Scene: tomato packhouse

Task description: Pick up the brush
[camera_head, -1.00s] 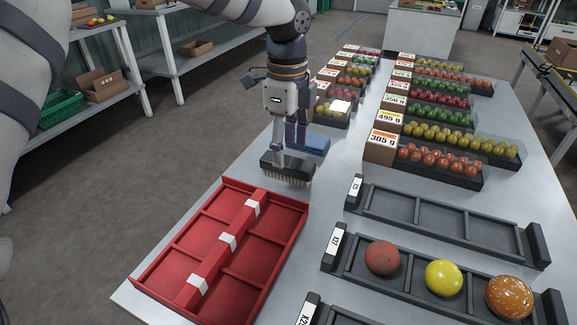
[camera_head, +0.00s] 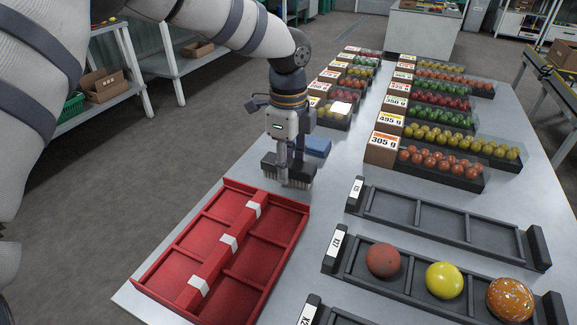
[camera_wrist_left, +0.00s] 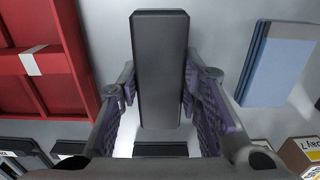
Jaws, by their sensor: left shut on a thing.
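The brush (camera_head: 301,171) has a dark block-shaped back and pale bristles pointing down. It is at the far right corner of the red tray, on or just above the table; I cannot tell which. My left gripper (camera_head: 290,163) points down from above and is shut on the brush's back. In the left wrist view, the brush (camera_wrist_left: 160,70) is a long dark bar between the two fingers of the left gripper (camera_wrist_left: 160,95). The fingers hide its middle in the head view. My right gripper is not in view.
The red divided tray (camera_head: 283,268) is just in front of the brush. A blue block (camera_head: 318,146) is close behind it. Black trays (camera_head: 440,232), one with large tomatoes, are at the right. Rows of tomato boxes (camera_head: 384,145) stand farther back. Bare table lies between.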

